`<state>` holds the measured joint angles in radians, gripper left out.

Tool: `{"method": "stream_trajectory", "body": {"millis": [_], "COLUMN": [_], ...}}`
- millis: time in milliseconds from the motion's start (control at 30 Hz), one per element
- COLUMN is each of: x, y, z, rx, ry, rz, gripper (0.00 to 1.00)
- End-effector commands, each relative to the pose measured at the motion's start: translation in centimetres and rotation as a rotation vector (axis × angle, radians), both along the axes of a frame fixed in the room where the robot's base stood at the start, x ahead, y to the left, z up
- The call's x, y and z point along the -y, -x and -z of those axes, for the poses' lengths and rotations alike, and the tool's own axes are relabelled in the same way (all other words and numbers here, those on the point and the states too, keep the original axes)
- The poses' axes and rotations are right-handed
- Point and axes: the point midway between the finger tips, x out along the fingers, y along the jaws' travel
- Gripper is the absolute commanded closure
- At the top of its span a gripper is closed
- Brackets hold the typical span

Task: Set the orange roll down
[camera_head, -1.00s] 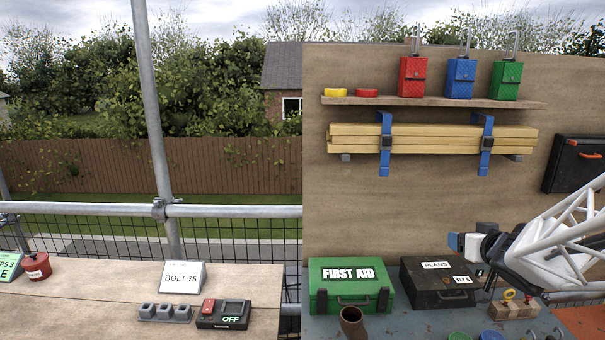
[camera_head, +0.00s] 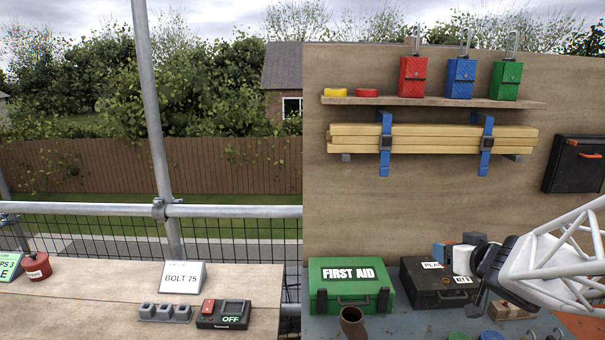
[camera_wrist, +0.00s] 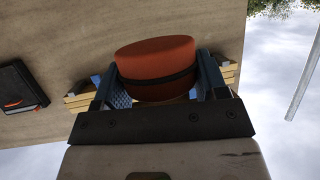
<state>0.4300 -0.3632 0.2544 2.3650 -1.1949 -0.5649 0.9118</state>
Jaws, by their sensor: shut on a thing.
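The orange roll (camera_wrist: 155,62) is a short, thick orange-red cylinder with a dark band around it. It sits between the two blue-black fingers of my gripper (camera_wrist: 158,85) in the wrist view, and they are shut on it. In the head view my gripper (camera_head: 443,252) is in front of the board, over the black plans box (camera_head: 425,290). The roll is largely hidden there, so its height above anything is hard to tell.
A green first aid box (camera_head: 345,302) stands left of the plans box, with a brown pot (camera_head: 353,321) in front. A wooden block (camera_head: 510,311) is partly behind my arm. A shelf (camera_head: 430,102) holds yellow and red discs and several pouches. Timber (camera_head: 440,139) is strapped below.

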Motion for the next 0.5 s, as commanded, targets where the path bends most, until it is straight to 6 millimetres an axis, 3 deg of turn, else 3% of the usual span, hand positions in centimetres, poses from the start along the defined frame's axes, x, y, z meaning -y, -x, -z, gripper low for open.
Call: {"method": "stream_trajectory", "body": {"millis": [267,500], "x": [0.5,2.8], "y": [-0.3,-1.9], "z": [-0.1,-0.3], "rx": [0.0,0.0], "ry": [0.001,-0.002], "rz": [0.012,0.063], "gripper": [0.6,0.6]}}
